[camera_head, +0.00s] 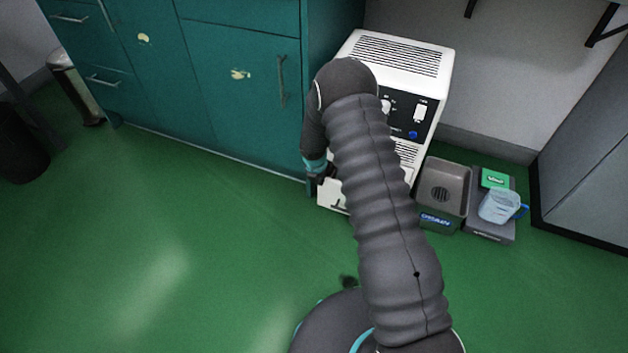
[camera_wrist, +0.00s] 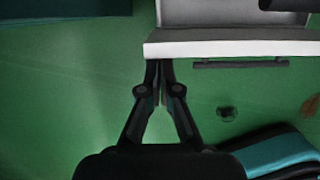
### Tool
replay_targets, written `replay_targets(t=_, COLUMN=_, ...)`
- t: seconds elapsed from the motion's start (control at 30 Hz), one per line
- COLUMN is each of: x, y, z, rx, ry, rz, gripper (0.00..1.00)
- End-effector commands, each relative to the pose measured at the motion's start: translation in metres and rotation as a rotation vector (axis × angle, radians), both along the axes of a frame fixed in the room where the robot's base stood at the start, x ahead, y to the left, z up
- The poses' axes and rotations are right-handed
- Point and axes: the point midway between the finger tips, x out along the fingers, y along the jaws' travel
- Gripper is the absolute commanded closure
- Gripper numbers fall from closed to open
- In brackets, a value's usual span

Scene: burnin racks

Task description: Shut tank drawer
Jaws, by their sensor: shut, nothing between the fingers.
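The white dehumidifier-like unit (camera_head: 398,55) stands against the wall beside the teal cabinet. Its tank drawer (camera_head: 331,196) shows low at the unit's front, mostly hidden behind my arm. In the wrist view the drawer's white front edge (camera_wrist: 230,47) runs across the top, with a grey surface behind it and a dark handle bar (camera_wrist: 240,65) below. It looks pulled out. My gripper (camera_wrist: 159,66) is shut and empty, its fingertips at the left part of the drawer front; I cannot tell if they touch. In the head view my gripper (camera_head: 316,184) is partly hidden beside the drawer.
Teal cabinets (camera_head: 210,80) stand left of the unit. On the right are a grey drain tray (camera_head: 455,178) and a scale (camera_head: 490,231) bearing a clear jug (camera_head: 499,206). A grey cabinet (camera_head: 590,150) stands far right. The green floor in front is open.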

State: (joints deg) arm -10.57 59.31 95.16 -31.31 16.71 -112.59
Motion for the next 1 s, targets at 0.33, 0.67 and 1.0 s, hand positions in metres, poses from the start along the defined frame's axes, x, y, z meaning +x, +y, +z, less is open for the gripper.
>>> replay_targets(t=0.33, x=0.001, y=0.007, z=0.000, rx=0.000, ry=0.000, rz=0.014, gripper=1.00)
replay_targets(t=0.67, x=-0.003, y=0.010, z=-0.002, rx=-0.001, ry=0.000, rz=0.016, gripper=1.00)
replay_targets(t=1.0, x=-0.029, y=0.028, z=0.031, rx=0.001, ry=-0.004, rz=0.014, gripper=1.00)
